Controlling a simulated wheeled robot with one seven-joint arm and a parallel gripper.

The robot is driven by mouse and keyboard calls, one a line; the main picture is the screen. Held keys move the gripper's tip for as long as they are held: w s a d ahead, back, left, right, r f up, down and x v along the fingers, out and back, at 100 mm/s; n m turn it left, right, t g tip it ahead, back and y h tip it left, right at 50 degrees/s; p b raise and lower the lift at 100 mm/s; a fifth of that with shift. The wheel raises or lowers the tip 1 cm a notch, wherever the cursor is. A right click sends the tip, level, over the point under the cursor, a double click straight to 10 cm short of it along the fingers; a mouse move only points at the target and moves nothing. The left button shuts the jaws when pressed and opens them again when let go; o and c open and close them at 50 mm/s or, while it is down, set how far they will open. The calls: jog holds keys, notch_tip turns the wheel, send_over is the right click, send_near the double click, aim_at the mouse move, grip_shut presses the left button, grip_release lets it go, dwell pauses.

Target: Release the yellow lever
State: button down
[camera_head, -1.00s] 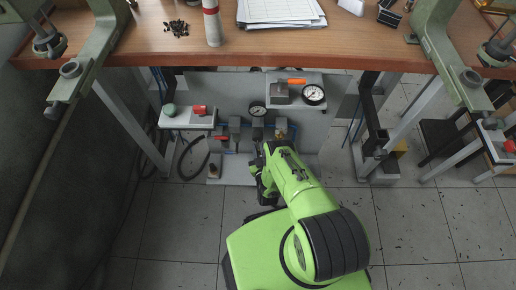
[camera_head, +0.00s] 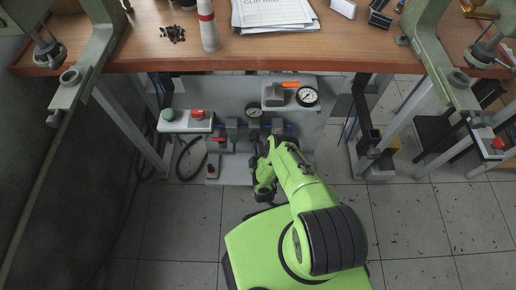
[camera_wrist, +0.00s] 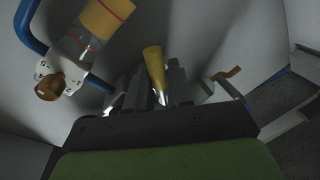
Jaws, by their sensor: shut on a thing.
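The yellow lever (camera_wrist: 154,66) shows in the wrist view, standing up between the two dark fingers of my gripper (camera_wrist: 154,92). My gripper is shut on it, with the lever's rounded yellow end sticking out past the fingertips. A bright metal part shows at the lever's lower end, between the fingers. In the head view my green arm reaches under the workbench to the pneumatic panel. It hides the lever and the fingertips there.
A white plate with a brown knob (camera_wrist: 50,87) and a blue hose (camera_wrist: 30,28) lie left of my gripper. A copper-coloured lever (camera_wrist: 227,73) is close on the right. Gauges (camera_head: 307,96) and a red-handled valve (camera_head: 216,140) are on the panel, below the wooden bench top (camera_head: 270,50).

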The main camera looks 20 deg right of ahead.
dwell(0.6)
jog(key=c, duration=1.2)
grip_release()
jog(key=shift+o, duration=0.2)
